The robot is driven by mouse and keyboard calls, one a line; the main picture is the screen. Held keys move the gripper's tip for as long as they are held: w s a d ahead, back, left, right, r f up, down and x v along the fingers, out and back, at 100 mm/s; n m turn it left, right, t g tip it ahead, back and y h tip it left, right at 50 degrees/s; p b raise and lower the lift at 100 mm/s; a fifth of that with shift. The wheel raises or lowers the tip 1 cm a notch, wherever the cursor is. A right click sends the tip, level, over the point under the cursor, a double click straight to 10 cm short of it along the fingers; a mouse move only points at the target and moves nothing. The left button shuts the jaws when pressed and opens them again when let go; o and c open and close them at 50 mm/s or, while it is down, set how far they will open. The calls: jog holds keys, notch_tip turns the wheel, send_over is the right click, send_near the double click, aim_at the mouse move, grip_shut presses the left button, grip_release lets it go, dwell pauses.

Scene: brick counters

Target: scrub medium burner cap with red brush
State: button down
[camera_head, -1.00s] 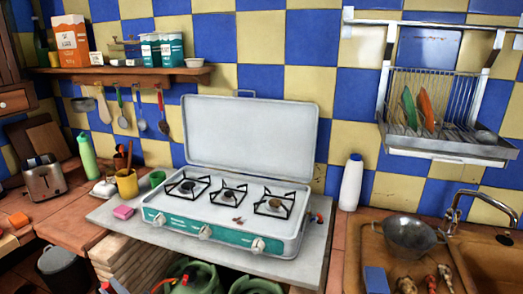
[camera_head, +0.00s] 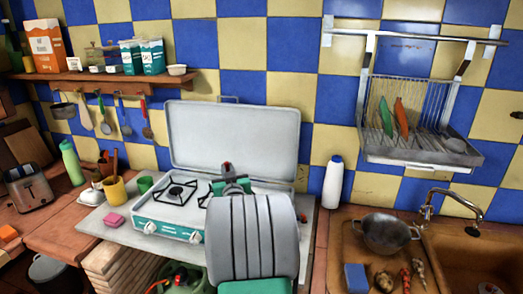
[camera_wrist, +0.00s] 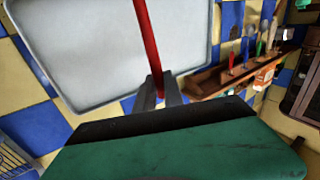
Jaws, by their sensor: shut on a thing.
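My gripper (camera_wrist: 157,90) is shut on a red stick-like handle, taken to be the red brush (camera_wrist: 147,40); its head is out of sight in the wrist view. In the head view my gripper (camera_head: 230,183) is over the stove, mostly hidden behind my grey arm, with a bit of red at it. The white stove (camera_head: 155,207) has its lid (camera_head: 235,140) raised. Its left burner (camera_head: 176,191) shows. The middle and right burners are mostly hidden by my arm, so I cannot tell whether the brush touches a cap.
A pink sponge (camera_head: 114,220), yellow mug (camera_head: 115,190) and green cup (camera_head: 145,185) stand left of the stove. A white bottle (camera_head: 332,182) stands to its right, near the sink (camera_head: 475,255). Utensils hang under the shelf (camera_head: 95,76).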

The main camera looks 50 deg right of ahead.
jog(key=s+d+f+m+g+h, duration=0.1)
jog(key=s+d, duration=0.4)
jog(key=d, duration=0.6)
jog(key=shift+s+d+f+m+g+h+p, duration=0.25)
jog(key=shift+f+m+g+h+p, duration=0.2)
jog(key=shift+f+m, duration=0.3)
jog(key=shift+f+b, duration=0.55)
jog(key=shift+b, duration=0.2)
jog(key=shift+w, duration=0.1)
